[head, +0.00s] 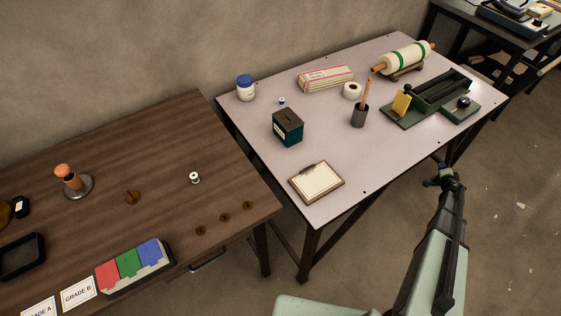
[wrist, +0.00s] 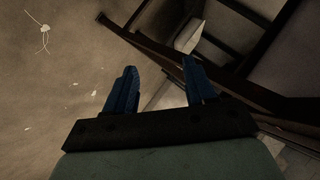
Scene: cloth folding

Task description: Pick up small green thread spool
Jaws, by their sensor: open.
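I cannot make out a clearly green thread spool. A small white spool-like thing with a dark centre (head: 195,177) stands on the brown table, and a smaller one (head: 282,100) stands at the back left of the pale table. Both are too small to tell a thread colour. My gripper (head: 438,180) is off the front right edge of the pale table, far from both. In the wrist view its two blue fingers (wrist: 160,72) are apart with nothing between them, over the floor and dark table legs.
The brown table (head: 90,150) holds a stamp (head: 70,180), several brown discs and a tricolour block (head: 133,265). The pale table (head: 235,135) holds a dark box (head: 288,127), a clipboard (head: 316,182), a pencil cup (head: 359,115) and a green tray (head: 425,100). Its front right is clear.

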